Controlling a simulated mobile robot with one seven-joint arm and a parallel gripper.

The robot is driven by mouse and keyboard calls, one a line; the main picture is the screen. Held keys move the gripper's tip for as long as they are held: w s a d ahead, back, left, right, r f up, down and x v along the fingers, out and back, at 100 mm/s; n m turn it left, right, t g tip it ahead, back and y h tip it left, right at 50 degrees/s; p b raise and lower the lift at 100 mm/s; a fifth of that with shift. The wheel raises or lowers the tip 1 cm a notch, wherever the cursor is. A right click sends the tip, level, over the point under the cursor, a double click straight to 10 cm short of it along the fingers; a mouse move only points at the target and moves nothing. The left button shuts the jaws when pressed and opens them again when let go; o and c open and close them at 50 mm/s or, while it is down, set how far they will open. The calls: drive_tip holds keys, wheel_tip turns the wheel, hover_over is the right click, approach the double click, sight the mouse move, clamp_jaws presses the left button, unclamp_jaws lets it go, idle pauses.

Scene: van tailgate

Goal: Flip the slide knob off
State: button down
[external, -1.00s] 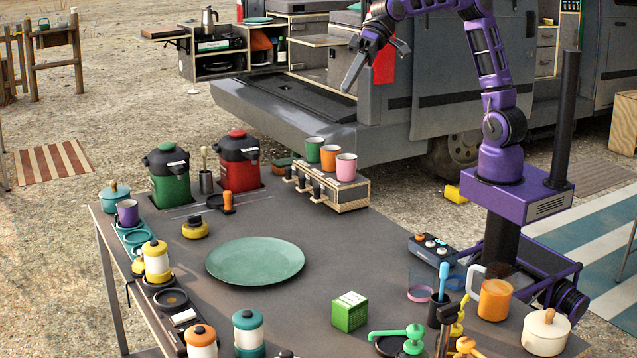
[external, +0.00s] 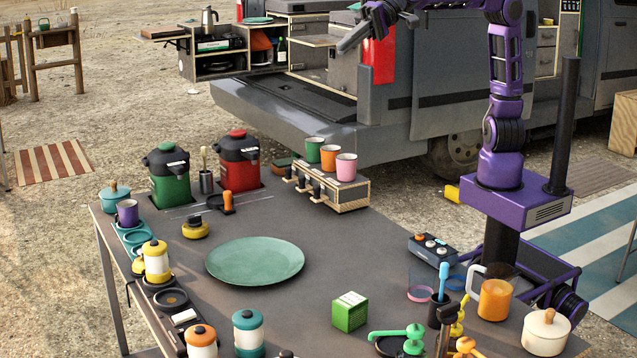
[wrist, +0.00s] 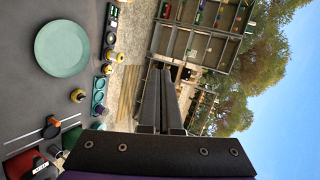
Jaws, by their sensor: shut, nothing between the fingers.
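The slide knob (external: 227,202) is an orange upright handle on a black base. It sits on a thin straight track (external: 262,197) on the grey table, in front of the red canister. In the wrist view the knob (wrist: 52,122) shows small at the lower left, beside the pale track lines. My gripper (external: 345,46) is high above the table's far side, in front of the van, well away from the knob. Its fingers (wrist: 161,72) are shut with nothing between them and point out past the table.
A green canister (external: 168,174) and a red canister (external: 239,158) stand behind the knob. A wooden cup rack (external: 347,195) stands to its right. A yellow-and-black round knob (external: 195,229) and a green plate (external: 255,262) are nearer. The air above the table is clear.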

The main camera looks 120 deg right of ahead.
drive_tip(key=w+d+f+m+h+b, duration=0.1)
drive_tip(key=w+d+f+m+h, duration=0.15)
drive_tip(key=d+f, duration=0.45)
drive_tip(key=w+d+f+m+h, duration=0.15)
drive_tip(key=w+d+f, duration=0.3)
drive_tip(key=f, duration=0.45)
drive_tip(key=s+d+f+g, duration=0.1)
drive_tip(key=s+d+f, duration=0.2)
drive_tip(key=d+f, duration=0.7)
drive_tip(key=s+d+f+m+g+h+b, duration=0.1)
drive_tip(key=s+d+f, duration=0.3)
drive_tip(key=d+f, duration=0.6)
drive_tip(key=shift+s+d+f+m+g, duration=0.2)
drive_tip(key=shift+s+m+g, duration=0.1)
drive_tip(key=shift+g, duration=0.3)
drive_tip(key=x, duration=1)
drive_tip(key=shift+w+f+b, duration=0.1)
drive_tip(key=shift+b, duration=0.2)
drive_tip(key=shift+w+d+r+p, duration=0.15)
drive_tip(key=shift+w+p, duration=0.25)
drive_tip(key=shift+w, duration=0.2)
drive_tip(key=shift+w+d+r+p, duration=0.15)
drive_tip(key=shift+w+p, duration=0.2)
drive_tip(key=shift+w, duration=0.2)
drive_tip(key=shift+w+f+p, duration=0.15)
drive_tip(key=shift+w+p, duration=0.2)
drive_tip(key=shift+w, duration=0.4)
